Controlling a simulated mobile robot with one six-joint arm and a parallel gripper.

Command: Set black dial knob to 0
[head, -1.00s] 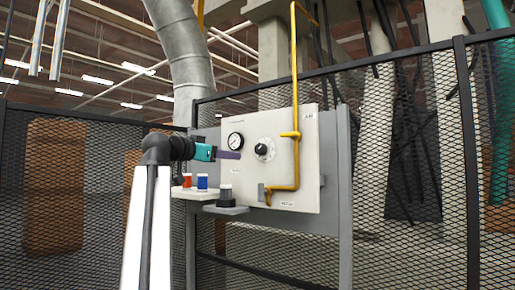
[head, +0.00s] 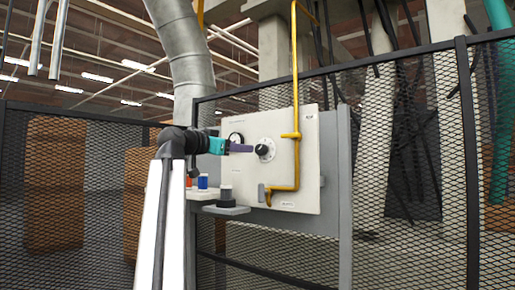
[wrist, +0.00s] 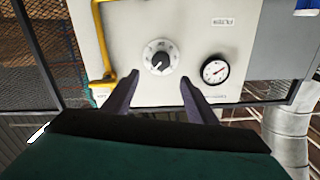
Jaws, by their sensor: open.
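The black dial knob (wrist: 160,62) sits on a round pale scale plate on a white panel (wrist: 198,22). A light pointer mark shows on the knob in the wrist view, but the scale figures are too small to read. The knob also shows in the head view (head: 262,150). My gripper (wrist: 158,82) is open, with its two purple fingers apart and nothing between them. The knob lies ahead of the gap between the fingertips in the wrist view. In the head view my gripper (head: 248,148) is just left of the knob; I cannot tell whether it touches.
A yellow pipe (head: 295,115) runs down the panel close to the knob's right in the head view. A round gauge (wrist: 215,71) is on the panel. A red jar, a blue jar (head: 203,182) and a dark-based jar (head: 226,196) stand on small shelves below.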

